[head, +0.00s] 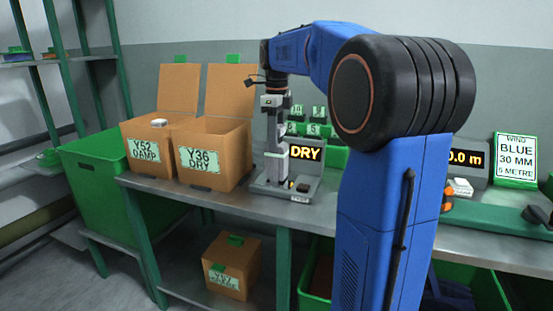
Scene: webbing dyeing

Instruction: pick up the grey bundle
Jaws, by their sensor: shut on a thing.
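My gripper (275,150) hangs straight down from the blue arm, in front of the tester with the lit DRY display (305,154). Its jaws are shut on a small pale grey piece, which I take to be the grey bundle (278,166). The bundle is just above the tester's base (285,188). It is small in the picture and partly merges with the jaws and the tester behind. I cannot tell whether it touches the base.
Open cartons Y52 DAMP (147,157) and Y36 DRY (207,178) stand left of the tester on the grey bench (255,204). A pale item (158,121) shows at Y52's top. A green bin (105,190) stands far left. My arm hides the bench's middle right.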

